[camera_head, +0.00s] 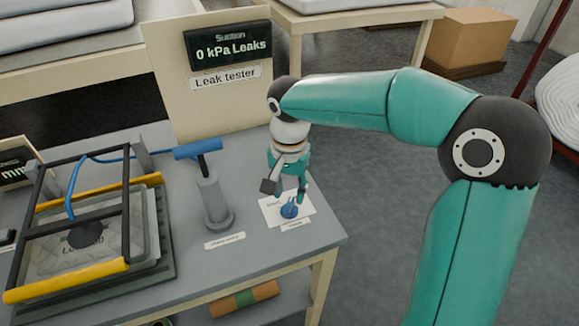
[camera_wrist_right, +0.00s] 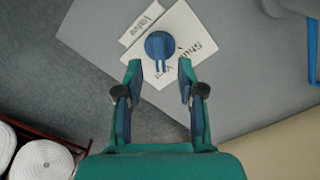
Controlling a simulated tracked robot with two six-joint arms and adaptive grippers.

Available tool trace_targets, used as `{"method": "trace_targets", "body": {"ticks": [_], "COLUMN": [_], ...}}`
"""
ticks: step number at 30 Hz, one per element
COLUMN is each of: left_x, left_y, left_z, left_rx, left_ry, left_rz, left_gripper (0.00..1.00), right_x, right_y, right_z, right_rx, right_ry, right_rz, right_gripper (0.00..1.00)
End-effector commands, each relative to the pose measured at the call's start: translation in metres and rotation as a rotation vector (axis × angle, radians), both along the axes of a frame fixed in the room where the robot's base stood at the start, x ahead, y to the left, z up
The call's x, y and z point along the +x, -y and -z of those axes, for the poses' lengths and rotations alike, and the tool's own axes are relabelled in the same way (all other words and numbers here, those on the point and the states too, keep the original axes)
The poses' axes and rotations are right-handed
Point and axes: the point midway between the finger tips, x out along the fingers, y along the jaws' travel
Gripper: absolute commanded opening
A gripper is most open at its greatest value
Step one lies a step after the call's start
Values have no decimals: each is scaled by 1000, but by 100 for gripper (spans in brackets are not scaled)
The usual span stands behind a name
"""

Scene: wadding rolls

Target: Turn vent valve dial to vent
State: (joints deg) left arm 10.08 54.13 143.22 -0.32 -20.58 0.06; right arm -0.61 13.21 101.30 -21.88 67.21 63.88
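The vent valve dial (camera_head: 289,210) is a small blue knob on a white label plate (camera_head: 270,211) near the table's right front corner. In the right wrist view the dial (camera_wrist_right: 159,45) is a round blue disc with a two-pronged pointer, and the printed plate (camera_wrist_right: 186,68) lies around it. My right gripper (camera_head: 285,192) hangs over the plate, just above and behind the dial. In the wrist view its fingers (camera_wrist_right: 160,78) are spread apart with nothing between them, and the dial lies just beyond the tips. My left gripper is not in view.
A grey pump with a blue handle (camera_head: 213,190) stands left of the plate. The leak tester board (camera_head: 205,105) rises behind, its display reading 0 kPa Leaks. A black frame with yellow bars (camera_head: 75,280) fills the table's left side.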

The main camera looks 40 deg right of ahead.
Motion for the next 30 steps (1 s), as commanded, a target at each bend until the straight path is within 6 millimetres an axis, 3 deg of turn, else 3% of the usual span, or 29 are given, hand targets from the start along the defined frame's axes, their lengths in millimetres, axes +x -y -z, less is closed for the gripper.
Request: {"method": "trace_targets", "body": {"ticks": [6,12,30], "left_x": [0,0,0], "left_y": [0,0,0], "left_z": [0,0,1], "left_rx": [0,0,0], "left_ry": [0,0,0], "left_rz": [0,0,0], "left_gripper": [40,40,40], "right_x": [1,1,0], "right_y": [0,0,0], "right_z": [-46,-74,-82], "right_rx": [0,0,0], "right_ry": [6,4,1], "right_rz": [1,0,1], "right_gripper": [39,39,39]}}
